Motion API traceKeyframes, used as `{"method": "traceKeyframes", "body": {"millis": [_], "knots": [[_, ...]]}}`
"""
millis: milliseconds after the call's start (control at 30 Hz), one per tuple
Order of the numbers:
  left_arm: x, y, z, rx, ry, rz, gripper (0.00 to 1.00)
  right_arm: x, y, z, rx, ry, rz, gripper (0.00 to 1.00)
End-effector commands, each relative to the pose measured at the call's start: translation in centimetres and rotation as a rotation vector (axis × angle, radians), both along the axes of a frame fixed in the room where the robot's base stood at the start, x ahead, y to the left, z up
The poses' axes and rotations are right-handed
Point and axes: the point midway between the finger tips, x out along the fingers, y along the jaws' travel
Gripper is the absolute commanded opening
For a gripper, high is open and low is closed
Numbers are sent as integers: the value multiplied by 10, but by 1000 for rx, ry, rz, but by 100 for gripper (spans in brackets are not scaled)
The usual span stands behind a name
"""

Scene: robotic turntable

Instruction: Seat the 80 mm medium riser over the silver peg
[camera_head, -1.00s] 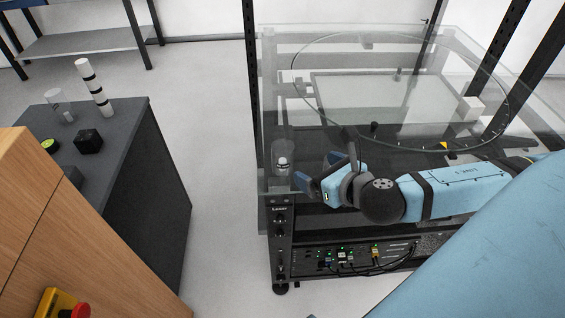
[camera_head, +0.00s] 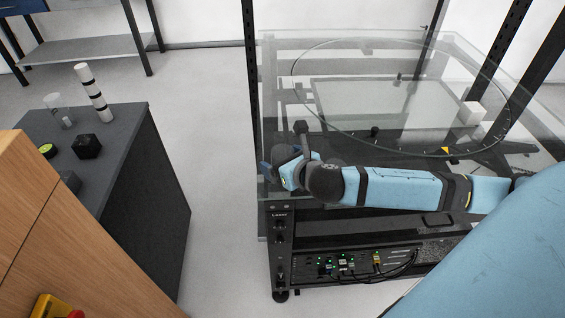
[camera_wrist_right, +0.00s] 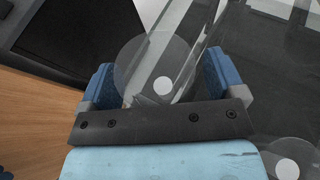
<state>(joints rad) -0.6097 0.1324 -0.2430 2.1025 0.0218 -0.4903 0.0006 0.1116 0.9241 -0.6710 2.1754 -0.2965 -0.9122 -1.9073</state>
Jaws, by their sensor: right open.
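My right gripper (camera_head: 279,168) is over the near left corner of the glass-topped rig (camera_head: 330,45). In the right wrist view (camera_wrist_right: 158,78) its blue fingers are open, one each side of a clear round piece (camera_wrist_right: 140,62) with a white round spot (camera_wrist_right: 163,86). I cannot tell whether they touch it. Another clear round piece (camera_wrist_right: 265,158) with a white centre shows at lower right there. In the head view the arm hides that corner. I cannot tell which piece is the 80 mm medium riser, and no silver peg shows clearly. My left gripper is out of view.
A dark cabinet (camera_head: 130,165) at left bears a black-and-white banded post (camera_head: 93,90), a clear piece (camera_head: 53,101), a black block (camera_head: 87,146) and a yellow-green-topped item (camera_head: 47,150). A white block (camera_head: 473,112) is at the rig's right. Open floor separates cabinet and rig.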

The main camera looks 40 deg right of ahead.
Motion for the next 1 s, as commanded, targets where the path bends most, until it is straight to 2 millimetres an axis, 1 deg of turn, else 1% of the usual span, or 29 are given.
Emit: {"method": "traceKeyframes", "body": {"millis": [167,200,267,300,367,400,433,467,767,867,1000], "knots": [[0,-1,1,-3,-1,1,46,0,0,0,-1,0,0,89],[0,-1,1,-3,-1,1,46,0,0,0,-1,0,0,86],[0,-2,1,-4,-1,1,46,0,0,0,-1,0,0,72],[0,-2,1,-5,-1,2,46,0,0,0,-1,0,0,63],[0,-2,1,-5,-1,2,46,0,0,0,-1,0,0,50],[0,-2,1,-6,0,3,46,0,0,0,-1,0,0,40],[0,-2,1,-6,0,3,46,0,0,0,-1,0,0,33],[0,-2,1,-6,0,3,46,0,0,0,-1,0,0,29],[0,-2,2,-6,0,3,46,0,0,3,-1,-2,0,28],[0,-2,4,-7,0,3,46,1,0,10,0,-4,1,28],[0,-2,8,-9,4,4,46,1,0,30,-2,-5,2,28]]}}
